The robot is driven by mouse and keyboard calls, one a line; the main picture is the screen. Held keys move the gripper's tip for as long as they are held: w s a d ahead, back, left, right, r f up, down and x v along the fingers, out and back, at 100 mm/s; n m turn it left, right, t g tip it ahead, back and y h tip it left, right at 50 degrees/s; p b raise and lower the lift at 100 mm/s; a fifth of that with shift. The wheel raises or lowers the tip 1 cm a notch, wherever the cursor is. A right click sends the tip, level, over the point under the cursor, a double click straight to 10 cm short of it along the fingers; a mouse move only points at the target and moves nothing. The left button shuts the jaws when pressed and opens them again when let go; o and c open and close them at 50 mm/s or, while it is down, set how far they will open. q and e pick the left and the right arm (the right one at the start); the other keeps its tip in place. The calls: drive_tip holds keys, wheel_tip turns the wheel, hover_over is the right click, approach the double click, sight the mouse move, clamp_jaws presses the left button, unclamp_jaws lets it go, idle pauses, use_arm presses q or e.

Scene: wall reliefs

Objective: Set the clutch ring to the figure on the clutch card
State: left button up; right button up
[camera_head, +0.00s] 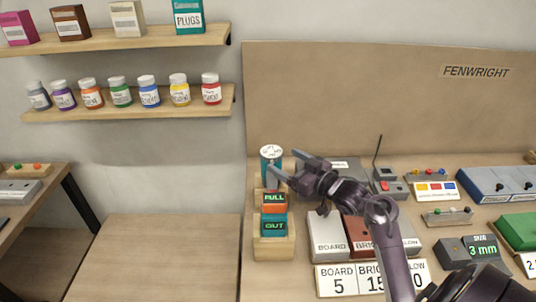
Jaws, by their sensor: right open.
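A teal tool (265,163) stands upright in a wooden stand (274,247) left of centre. Its white round top, which looks like the clutch ring (271,152), carries small dark marks too small to read. My right gripper (285,163) is open just right of the tool, its fingers pointing left and close to it; I cannot tell whether they touch. The clutch card (338,280) stands at the front with "BOARD 5", a "BRI…" entry showing 15, and a "…LOW" entry ending in 0. My right arm hides part of it. My left gripper is out of view.
Orange "PULL" (274,198) and teal "OUT" (274,226) labelled blocks sit on the stand. Board, brick and hollow samples (328,236) lie behind the card. A "SIZE 3 mm" box (470,254) stands right. The bench section (155,255) at left is clear.

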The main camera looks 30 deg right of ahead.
sight(272, 151)
drive_tip(key=x, duration=0.2)
drive_tip(key=p+x, duration=0.1)
drive_tip(key=x, duration=0.2)
drive_tip(key=shift+w+a+r+p, duration=0.15)
drive_tip(key=shift+w+r+p, duration=0.15)
drive_tip(key=shift+w, duration=0.1)
drive_tip(key=shift+w+f, duration=0.15)
drive_tip(key=shift+w, duration=0.15)
drive_tip(key=shift+s, duration=0.1)
drive_tip(key=c, duration=1)
